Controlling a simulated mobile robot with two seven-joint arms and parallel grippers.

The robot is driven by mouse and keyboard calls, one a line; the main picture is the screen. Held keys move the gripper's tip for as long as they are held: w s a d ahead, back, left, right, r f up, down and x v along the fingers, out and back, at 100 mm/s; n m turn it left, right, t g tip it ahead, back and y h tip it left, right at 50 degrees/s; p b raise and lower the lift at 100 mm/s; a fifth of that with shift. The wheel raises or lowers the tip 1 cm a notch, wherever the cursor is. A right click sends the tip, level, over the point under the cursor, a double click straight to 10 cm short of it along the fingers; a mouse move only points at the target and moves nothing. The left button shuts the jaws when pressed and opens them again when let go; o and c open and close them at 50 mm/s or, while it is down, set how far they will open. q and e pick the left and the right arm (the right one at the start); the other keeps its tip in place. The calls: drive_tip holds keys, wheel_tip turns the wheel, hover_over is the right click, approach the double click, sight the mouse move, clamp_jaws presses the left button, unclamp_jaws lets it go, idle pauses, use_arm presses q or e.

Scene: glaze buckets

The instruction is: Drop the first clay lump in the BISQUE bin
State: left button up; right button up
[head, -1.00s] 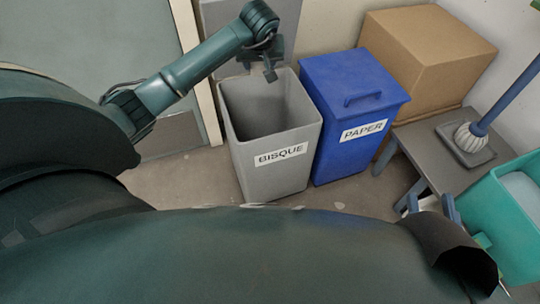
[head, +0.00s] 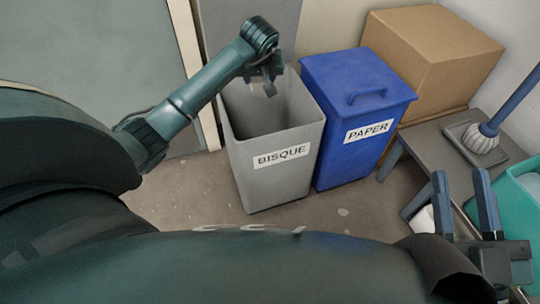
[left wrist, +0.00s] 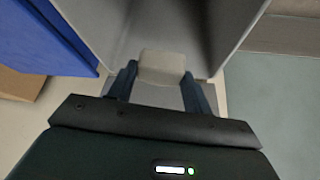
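The grey BISQUE bin (head: 262,187) stands open on the floor with its label facing me. My left gripper (head: 269,87) is over the bin's mouth, towards the back. In the left wrist view its two fingers (left wrist: 160,80) are closed on a pale clay lump (left wrist: 162,64), with the bin's inner wall (left wrist: 228,22) beyond. The lump is hard to make out in the head view. My right gripper (head: 462,205) is at the lower right, its fingers apart with nothing seen between them.
The lidded blue PAPER bin (head: 345,165) stands right beside the BISQUE bin. A cardboard box (head: 430,55) is behind it. A grey bench (head: 430,145) with a brush on a tray and a teal bucket (head: 525,215) are at the right. A small white object (head: 423,220) shows beside my right gripper.

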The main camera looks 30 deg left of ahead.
use_arm(q)
drive_tip(key=o, duration=0.5)
drive_tip(key=shift+r, duration=0.15)
drive_tip(key=p+v, duration=0.5)
drive_tip(key=v, duration=0.8)
use_arm(e)
drive_tip(key=shift+s+d+f+m+g+h, duration=0.1)
drive_tip(key=shift+s+f+m+g+h, duration=0.2)
drive_tip(key=shift+f+h, duration=0.25)
drive_tip(key=shift+s+d+f+m+g+h, duration=0.1)
drive_tip(key=shift+s+f+g+h, duration=0.05)
drive_tip(key=shift+f+g+h, duration=0.35)
drive_tip(key=shift+f, duration=0.1)
